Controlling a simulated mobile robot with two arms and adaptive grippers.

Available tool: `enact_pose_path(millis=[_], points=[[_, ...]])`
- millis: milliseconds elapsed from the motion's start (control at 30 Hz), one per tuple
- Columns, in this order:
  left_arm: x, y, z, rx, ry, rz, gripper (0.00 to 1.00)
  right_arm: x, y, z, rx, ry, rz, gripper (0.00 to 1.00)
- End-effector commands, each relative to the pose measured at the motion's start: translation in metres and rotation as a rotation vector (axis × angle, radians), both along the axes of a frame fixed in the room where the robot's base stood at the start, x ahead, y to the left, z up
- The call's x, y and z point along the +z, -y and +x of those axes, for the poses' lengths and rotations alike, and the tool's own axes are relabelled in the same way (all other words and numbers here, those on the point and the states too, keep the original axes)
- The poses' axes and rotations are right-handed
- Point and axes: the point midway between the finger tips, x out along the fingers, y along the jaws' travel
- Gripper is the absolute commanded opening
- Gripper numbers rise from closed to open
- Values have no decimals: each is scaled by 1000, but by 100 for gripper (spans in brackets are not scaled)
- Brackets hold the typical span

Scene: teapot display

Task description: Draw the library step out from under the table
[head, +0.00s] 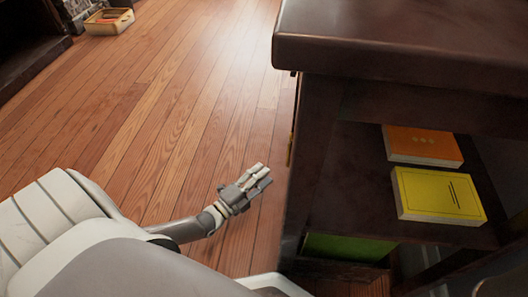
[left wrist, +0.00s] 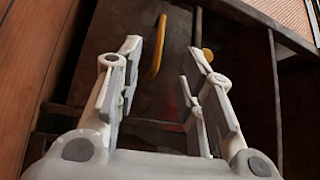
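The dark wooden table (head: 400,35) stands on the right in the head view, with open shelves below its top. I cannot clearly make out the library step under it. My left gripper (head: 260,177) is beside the table's left side, above the floor and apart from the table. In the left wrist view my left gripper (left wrist: 164,55) is open, with nothing between its fingers. My right gripper does not show.
An orange book (head: 422,145) and a yellow book (head: 438,195) lie on the table's shelf. A green object (head: 348,248) is low beneath it. A yellowish box (head: 109,21) sits far off at upper left. The plank floor (head: 170,100) left of the table is clear.

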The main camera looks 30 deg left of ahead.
Motion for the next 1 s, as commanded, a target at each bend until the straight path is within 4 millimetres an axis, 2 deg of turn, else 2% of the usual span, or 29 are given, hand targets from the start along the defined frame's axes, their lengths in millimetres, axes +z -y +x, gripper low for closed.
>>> enact_pose_path(millis=[233,700,1000], points=[[0,2,10,0,3,-2,35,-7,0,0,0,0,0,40],[7,19,86,0,4,-1,35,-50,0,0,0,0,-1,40],[12,23,105,0,0,1,35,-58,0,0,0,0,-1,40]])
